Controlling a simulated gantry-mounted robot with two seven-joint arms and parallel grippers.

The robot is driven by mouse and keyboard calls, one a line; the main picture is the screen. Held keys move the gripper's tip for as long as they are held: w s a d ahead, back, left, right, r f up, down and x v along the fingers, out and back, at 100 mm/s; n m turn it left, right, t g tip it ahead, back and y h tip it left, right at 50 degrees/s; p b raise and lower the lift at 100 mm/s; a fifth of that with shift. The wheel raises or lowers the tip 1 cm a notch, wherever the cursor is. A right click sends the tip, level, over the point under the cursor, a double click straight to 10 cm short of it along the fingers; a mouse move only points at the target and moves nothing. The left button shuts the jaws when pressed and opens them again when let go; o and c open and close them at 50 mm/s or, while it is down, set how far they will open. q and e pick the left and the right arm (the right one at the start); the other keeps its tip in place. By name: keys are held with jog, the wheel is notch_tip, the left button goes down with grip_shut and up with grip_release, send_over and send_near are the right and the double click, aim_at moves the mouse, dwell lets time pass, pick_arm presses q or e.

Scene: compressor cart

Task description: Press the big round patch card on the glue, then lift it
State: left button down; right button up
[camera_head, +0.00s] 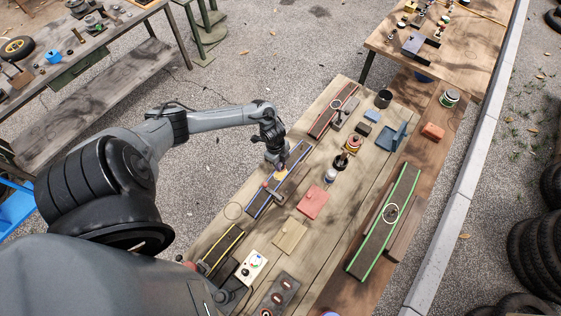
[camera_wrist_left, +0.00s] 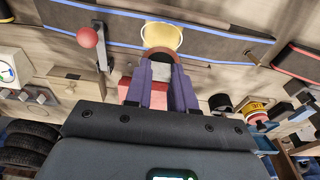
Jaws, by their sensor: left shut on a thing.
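My left gripper (camera_head: 281,170) is low over the blue-edged dark strip (camera_head: 263,201) on the wooden bench. In the left wrist view its purple fingers (camera_wrist_left: 163,82) are shut on a reddish-brown, round-edged piece (camera_wrist_left: 168,53), which looks like the round patch card. Just beyond it is a yellow round patch with a pale rim (camera_wrist_left: 162,36), likely the glue, on the strip. The held piece overlaps the patch's near edge in this view; I cannot tell whether they touch. The fingers hide much of the card. My right gripper is not in view.
A lever with a red ball (camera_wrist_left: 87,37) stands beside the strip. A red block (camera_head: 313,202), a tan block (camera_head: 290,236), a white bottle (camera_head: 330,176) and a blue tray (camera_head: 390,138) are on the bench. A green-edged strip (camera_head: 370,248) lies along the right side.

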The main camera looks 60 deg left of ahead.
aim_at(281, 174)
pick_arm(q)
jog(key=shift+w+f+b, duration=0.1)
jog(key=shift+f+b, duration=0.85)
notch_tip(281, 174, down, 3)
jog(key=b, duration=0.2)
jog(key=shift+r+b, duration=0.15)
jog(key=shift+b, duration=0.2)
jog(key=shift+f+b, duration=0.5)
jog(key=shift+f, duration=0.25)
jog(key=shift+f, duration=0.1)
jog(key=shift+p, duration=0.3)
jog(key=shift+f+b, duration=0.3)
jog(key=shift+f, duration=0.05)
dwell(0.6)
